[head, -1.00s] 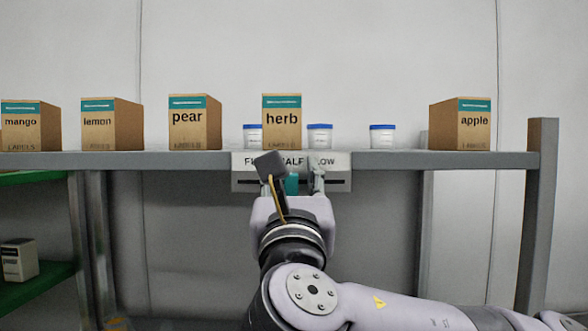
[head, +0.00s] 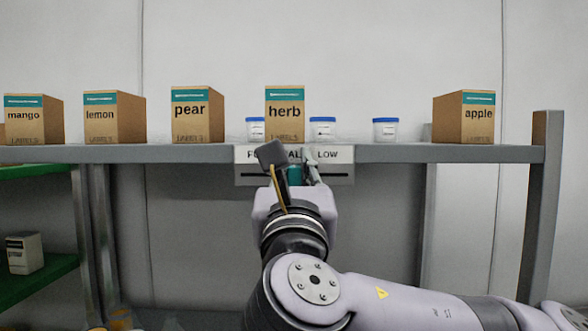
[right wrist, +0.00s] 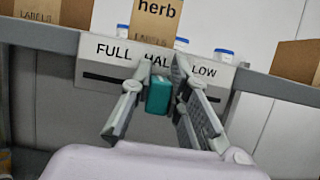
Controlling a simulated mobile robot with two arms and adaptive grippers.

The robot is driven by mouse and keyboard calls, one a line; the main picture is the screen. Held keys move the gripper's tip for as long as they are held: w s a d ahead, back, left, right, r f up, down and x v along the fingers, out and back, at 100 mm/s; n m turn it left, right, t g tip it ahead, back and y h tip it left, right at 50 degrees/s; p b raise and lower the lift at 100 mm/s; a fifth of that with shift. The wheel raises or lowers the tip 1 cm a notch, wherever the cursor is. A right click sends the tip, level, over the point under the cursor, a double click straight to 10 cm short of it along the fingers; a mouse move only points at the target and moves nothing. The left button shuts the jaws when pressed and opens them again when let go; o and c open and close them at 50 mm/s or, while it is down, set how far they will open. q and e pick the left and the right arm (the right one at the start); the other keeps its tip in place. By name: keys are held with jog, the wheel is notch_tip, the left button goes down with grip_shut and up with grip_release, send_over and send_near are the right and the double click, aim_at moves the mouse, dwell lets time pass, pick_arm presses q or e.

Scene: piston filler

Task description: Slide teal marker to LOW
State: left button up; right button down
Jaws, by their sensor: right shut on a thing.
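The teal marker (head: 295,175) sits on the slotted scale plate (head: 343,171) on the shelf's front edge. In the right wrist view the teal marker (right wrist: 159,96) is under the HALF label, with FULL to its left and LOW to its right. My right gripper (head: 293,168) is shut on the marker, one finger on each side. In the right wrist view the right gripper (right wrist: 158,88) partly covers the end of HALF, and the slot shows on the left. My left gripper is not in view.
Label boxes for pear (head: 190,118), herb (head: 285,117) and apple (head: 478,120) stand on the grey shelf (head: 400,153), with lemon and mango boxes further left. Blue-lidded cups (head: 385,131) stand near herb. The plate's front right of the marker looks clear.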

aim_at(329, 157)
dwell(0.5)
jog(key=shift+d+f+b, duration=0.15)
jog(key=shift+d+b, duration=0.2)
jog(key=shift+d, duration=0.05)
jog(key=d+b, duration=0.2)
jog(key=d, duration=0.2)
jog(key=shift+d, duration=0.35)
jog(key=shift+a, duration=0.2)
jog(key=c, duration=1.5)
grip_release()
jog(key=shift+d+r, duration=0.2)
jog(key=shift+d, duration=0.1)
jog(key=shift+c, duration=0.2)
jog(key=shift+a, duration=0.1)
jog(key=shift+s+a, duration=0.1)
jog(key=v, duration=1.2)
jog(key=shift+f, duration=0.1)
